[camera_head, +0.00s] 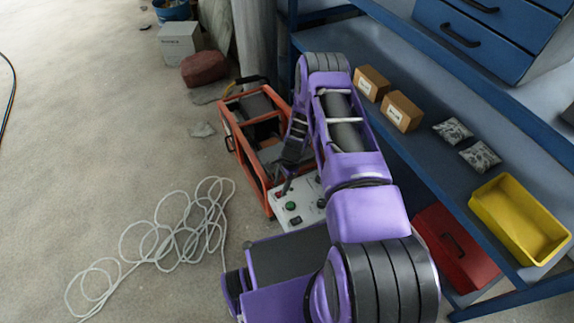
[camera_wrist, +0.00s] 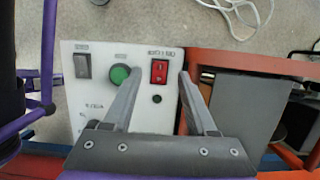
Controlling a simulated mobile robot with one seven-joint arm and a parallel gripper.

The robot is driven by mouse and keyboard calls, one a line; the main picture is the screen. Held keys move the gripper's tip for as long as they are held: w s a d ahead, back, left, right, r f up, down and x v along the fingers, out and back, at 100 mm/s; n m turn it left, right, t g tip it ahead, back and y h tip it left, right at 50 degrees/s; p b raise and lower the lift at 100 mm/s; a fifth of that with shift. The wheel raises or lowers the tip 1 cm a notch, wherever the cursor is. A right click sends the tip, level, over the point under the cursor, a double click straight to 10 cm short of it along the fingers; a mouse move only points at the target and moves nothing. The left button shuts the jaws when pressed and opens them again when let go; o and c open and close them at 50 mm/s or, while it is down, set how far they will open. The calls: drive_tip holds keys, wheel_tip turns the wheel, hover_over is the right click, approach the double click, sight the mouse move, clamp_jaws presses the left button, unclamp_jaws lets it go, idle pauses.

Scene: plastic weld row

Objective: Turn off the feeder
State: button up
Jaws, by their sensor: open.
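The feeder is an orange-framed machine (camera_head: 228,125) on the floor with a white control panel (camera_head: 305,215) at its near end. In the wrist view the white panel (camera_wrist: 95,52) carries a dark grey rocker switch (camera_wrist: 83,66) at left, a round green button (camera_wrist: 120,74) and a red rocker switch (camera_wrist: 159,72) at right. A small black round part (camera_wrist: 157,99) sits below the red switch. My gripper (camera_wrist: 160,76) is open and empty, its fingertips on either side of the red switch. Whether they touch the panel cannot be told. In the head view my arm hides part of the feeder.
A blue shelf unit (camera_head: 440,101) stands close on the right, with two cardboard boxes (camera_head: 402,111), silver packets (camera_head: 480,156) and a yellow bin (camera_head: 520,219). A red case (camera_head: 455,250) is below.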

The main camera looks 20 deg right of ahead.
drive_tip(key=p+v, duration=0.1)
drive_tip(key=v, duration=1.3)
drive_tip(key=shift+p, duration=0.4)
